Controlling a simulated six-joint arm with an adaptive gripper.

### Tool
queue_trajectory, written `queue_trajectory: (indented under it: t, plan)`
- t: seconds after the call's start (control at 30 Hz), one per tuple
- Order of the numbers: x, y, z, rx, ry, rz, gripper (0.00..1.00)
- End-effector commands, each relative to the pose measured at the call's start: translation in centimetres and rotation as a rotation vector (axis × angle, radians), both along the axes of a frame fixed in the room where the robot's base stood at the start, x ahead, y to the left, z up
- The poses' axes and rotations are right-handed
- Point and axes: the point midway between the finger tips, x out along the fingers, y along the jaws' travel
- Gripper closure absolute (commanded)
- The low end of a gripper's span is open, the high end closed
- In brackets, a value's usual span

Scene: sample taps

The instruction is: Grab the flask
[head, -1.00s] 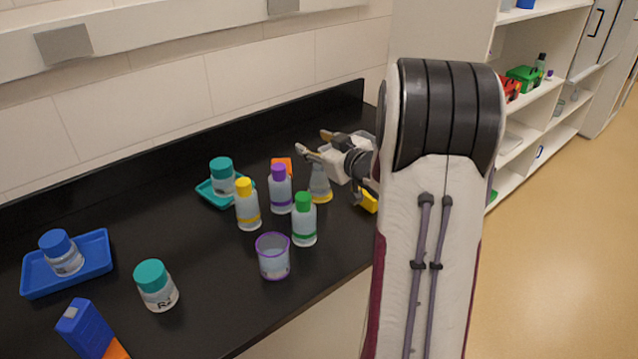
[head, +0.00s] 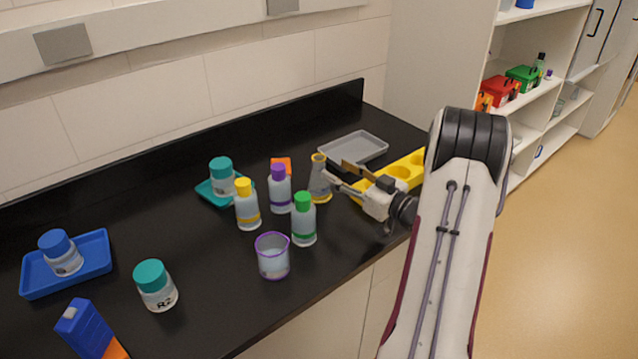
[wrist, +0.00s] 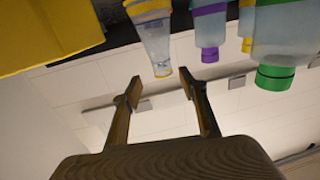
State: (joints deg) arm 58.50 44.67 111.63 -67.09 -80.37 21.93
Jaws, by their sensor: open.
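The flask (head: 320,184) is a clear conical vessel with a yellow rim and a yellow band low down. It stands upright on the black bench, right of the purple-capped bottle (head: 279,190). My gripper (head: 334,170) is open, with its fingers pointing left toward the flask from the right. In the wrist view, which is upside down, the flask (wrist: 155,40) shows ahead of the open fingers of my gripper (wrist: 162,82), its neck in line with the gap. No contact is clear. The fingers are empty.
A green-capped bottle (head: 304,222) and a yellow-capped bottle (head: 246,206) stand close by, with a purple-rimmed beaker (head: 272,258) in front. A yellow rack (head: 405,168) lies close behind my gripper, and a grey tray (head: 353,148) sits farther back.

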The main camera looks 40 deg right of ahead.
Motion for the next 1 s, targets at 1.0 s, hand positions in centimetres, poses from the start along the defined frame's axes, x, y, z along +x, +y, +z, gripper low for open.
queue_trajectory:
  t: [1.0]
  plan:
    - [2.7,0.4,0.0,-0.001,0.001,-0.001,0.57]
